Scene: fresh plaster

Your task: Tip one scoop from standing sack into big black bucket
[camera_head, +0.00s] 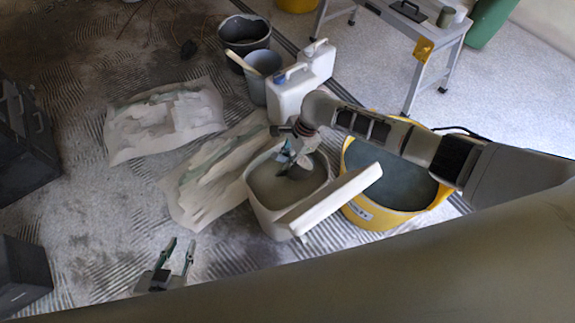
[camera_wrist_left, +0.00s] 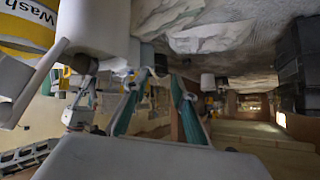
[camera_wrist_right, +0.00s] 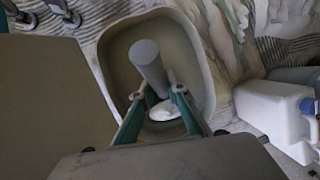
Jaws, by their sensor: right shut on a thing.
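A pale, open-topped container (camera_head: 262,205) with grey powder inside stands upright in the middle; I cannot tell if it is the standing sack. My right gripper (camera_head: 292,160) reaches into its mouth. In the right wrist view, its fingers (camera_wrist_right: 158,97) are shut on a scoop with a grey round handle (camera_wrist_right: 148,62); white powder (camera_wrist_right: 165,111) shows by the fingertips. The scoop's lower part is partly hidden. The big black bucket (camera_head: 243,33) stands at the back, apart from the gripper. My left gripper (camera_head: 181,245) is open and empty, low at the front left.
A yellow tub (camera_head: 380,218) of grey liquid stands right of the container, with a pale bar (camera_head: 335,200) in front. White canisters (camera_head: 290,98) and a grey bucket (camera_head: 262,68) stand behind. Paper sacks (camera_head: 165,120) lie left. Black crates (camera_head: 25,125) edge the left.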

